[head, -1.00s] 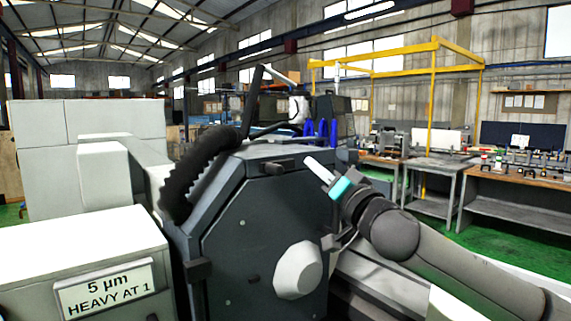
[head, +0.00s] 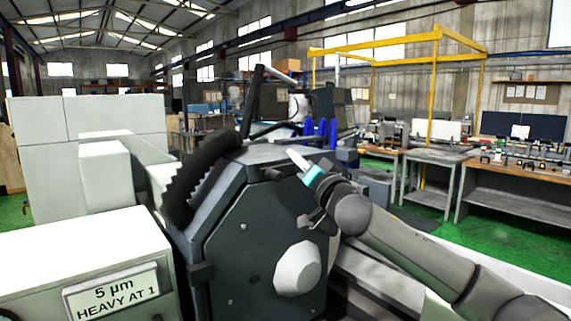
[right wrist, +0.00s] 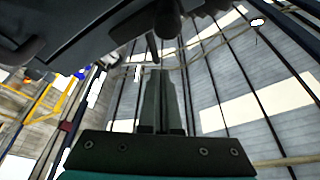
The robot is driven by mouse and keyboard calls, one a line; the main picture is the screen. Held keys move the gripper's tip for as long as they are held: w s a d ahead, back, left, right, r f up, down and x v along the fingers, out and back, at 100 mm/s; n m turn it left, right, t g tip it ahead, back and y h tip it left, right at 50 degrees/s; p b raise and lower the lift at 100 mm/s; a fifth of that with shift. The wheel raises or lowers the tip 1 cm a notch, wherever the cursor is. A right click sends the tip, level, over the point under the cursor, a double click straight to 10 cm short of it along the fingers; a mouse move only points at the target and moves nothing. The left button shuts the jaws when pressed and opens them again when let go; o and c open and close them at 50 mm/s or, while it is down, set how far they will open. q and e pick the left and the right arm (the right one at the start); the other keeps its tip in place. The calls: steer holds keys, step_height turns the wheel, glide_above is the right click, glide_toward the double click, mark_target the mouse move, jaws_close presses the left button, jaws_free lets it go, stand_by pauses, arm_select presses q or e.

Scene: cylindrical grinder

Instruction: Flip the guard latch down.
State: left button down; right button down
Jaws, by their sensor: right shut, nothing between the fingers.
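The dark grey guard (head: 255,235) of the grinder is an eight-sided housing in the middle of the head view. A short dark handle, which looks like the guard latch (head: 272,174), sticks out sideways near its top edge. My right gripper (head: 294,156), pale fingers with a teal band behind, is shut and empty. Its tips are just right of the handle and slightly above it, seemingly apart from it. In the right wrist view the closed fingers (right wrist: 163,95) point toward a dark round-ended bar (right wrist: 167,20), probably the latch. My left gripper is out of view.
A black ribbed hose (head: 198,178) rises at the guard's left. A white box with a label plate (head: 112,292) stands at the front left. Workbenches (head: 520,180) are far off right.

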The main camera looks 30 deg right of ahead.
mark_target(285, 171)
steer(key=shift+w+a+f, duration=0.3)
steer(key=shift+a+f, duration=0.25)
steer(key=shift+f, duration=0.2)
steer(key=shift+w+a+f, duration=0.3)
steer(key=shift+a+f, duration=0.2)
steer(key=shift+f, duration=0.25)
steer(key=shift+w+f, duration=0.1)
